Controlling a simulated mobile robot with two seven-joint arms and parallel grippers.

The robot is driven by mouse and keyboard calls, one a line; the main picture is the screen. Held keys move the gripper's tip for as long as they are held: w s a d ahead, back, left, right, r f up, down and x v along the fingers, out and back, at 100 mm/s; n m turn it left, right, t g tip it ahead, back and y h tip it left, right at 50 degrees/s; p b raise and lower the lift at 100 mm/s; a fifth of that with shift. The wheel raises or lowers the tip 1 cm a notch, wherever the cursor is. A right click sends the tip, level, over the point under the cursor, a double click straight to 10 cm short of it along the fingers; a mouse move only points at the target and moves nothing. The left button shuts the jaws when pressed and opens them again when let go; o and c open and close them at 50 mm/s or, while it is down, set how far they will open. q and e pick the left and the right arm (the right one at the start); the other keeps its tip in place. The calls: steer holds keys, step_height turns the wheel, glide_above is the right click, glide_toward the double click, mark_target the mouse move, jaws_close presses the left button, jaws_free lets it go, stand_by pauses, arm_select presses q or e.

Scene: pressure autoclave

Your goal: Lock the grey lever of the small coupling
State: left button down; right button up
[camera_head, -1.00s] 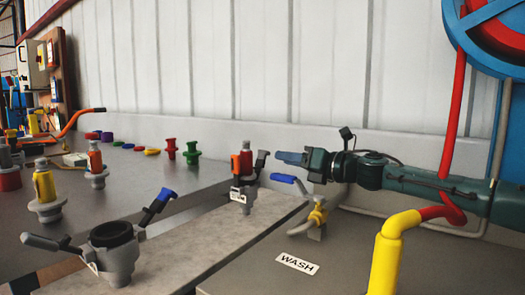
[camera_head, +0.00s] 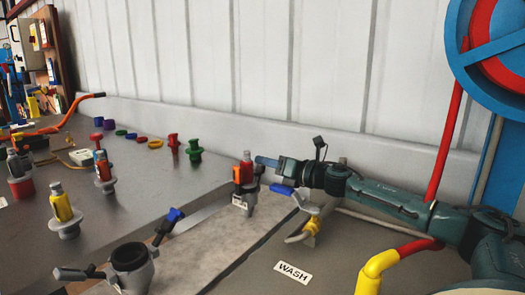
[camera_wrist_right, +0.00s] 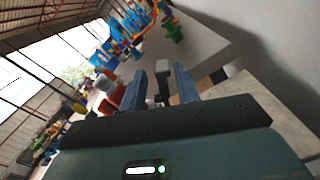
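The small coupling (camera_head: 243,201) stands upright near the far end of the pale plate, with an orange-red part (camera_head: 243,172) on top. Its dark grey lever (camera_head: 259,170) rises on its right side, close to my fingertips, and is partly covered. My right gripper (camera_head: 266,162) comes in from the right with its fingertips at this lever; I cannot tell whether they touch it. In the right wrist view the two blue-grey fingers (camera_wrist_right: 160,84) are apart, with a grey piece (camera_wrist_right: 162,69) showing between them. My left gripper is not in view.
A larger coupling (camera_head: 130,260) with a grey and a blue lever stands front left. A blue-handled valve (camera_head: 308,228) is just below my right wrist. A yellow and red pipe (camera_head: 375,268) rises at the front right. The wall is close behind my arm.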

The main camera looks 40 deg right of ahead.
steer(key=shift+p+x, duration=0.4)
steer(key=shift+x, duration=0.8)
steer(key=shift+c, duration=0.4)
steer(key=shift+d, duration=0.1)
jaws_close()
